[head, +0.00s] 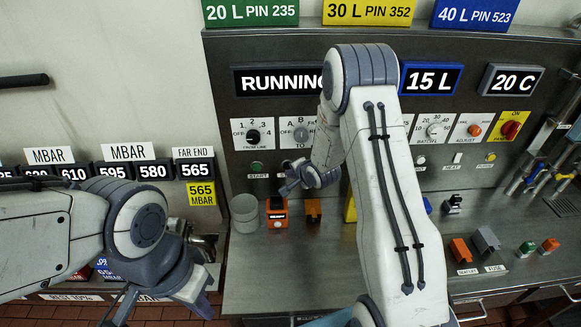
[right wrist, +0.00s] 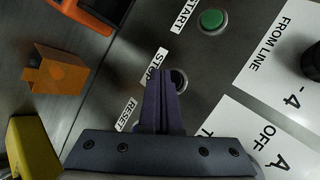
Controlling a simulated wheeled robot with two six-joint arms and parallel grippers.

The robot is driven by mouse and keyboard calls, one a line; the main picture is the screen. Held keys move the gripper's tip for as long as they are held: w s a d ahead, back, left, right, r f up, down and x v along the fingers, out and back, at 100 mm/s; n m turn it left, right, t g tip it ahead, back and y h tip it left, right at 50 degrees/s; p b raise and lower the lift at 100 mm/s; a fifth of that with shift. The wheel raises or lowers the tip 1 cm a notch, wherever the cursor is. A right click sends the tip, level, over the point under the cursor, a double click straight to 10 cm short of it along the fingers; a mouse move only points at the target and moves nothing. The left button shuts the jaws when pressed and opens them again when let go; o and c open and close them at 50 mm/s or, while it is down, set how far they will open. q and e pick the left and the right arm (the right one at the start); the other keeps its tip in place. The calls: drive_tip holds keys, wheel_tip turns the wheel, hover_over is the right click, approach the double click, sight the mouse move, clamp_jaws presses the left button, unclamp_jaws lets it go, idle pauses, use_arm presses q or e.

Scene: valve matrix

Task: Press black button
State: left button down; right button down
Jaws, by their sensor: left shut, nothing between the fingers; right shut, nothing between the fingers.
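The black button (right wrist: 180,78) sits in a pale ring on the panel beside the STOP label (right wrist: 155,68) in the right wrist view. My right gripper (right wrist: 163,78) is shut and empty, its fingertips overlapping the button's left side. I cannot tell whether they touch it. In the head view my right gripper (head: 288,187) is at the lower panel, just right of the green START button, and the black button is hidden there. My left gripper (head: 160,292) is low at the left, shut and away from the panel.
The green START button (right wrist: 211,20) and the RESET label (right wrist: 126,115) flank the black button. Orange blocks (head: 277,213), a grey cup (head: 244,212) and a yellow object (right wrist: 33,148) stand on the counter (head: 300,270) below. Selector knobs (head: 253,135) are above.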

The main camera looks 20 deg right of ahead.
drive_tip(key=shift+w, duration=0.15)
drive_tip(key=shift+w+d, duration=0.15)
drive_tip(key=shift+w, duration=0.25)
drive_tip(key=shift+w+d+p, duration=0.15)
drive_tip(key=shift+w+p, duration=0.25)
drive_tip(key=shift+w, duration=0.05)
idle(1.0)
drive_tip(key=shift+s, duration=0.1)
drive_tip(key=shift+s+a, duration=0.3)
drive_tip(key=shift+s, duration=0.45)
drive_tip(key=s, duration=0.2)
drive_tip(key=s+a, duration=0.1)
drive_tip(key=s, duration=0.1)
drive_tip(key=shift+s+a+b, duration=0.15)
drive_tip(key=shift+s+b, duration=0.2)
drive_tip(key=shift+s, duration=0.05)
idle(1.1)
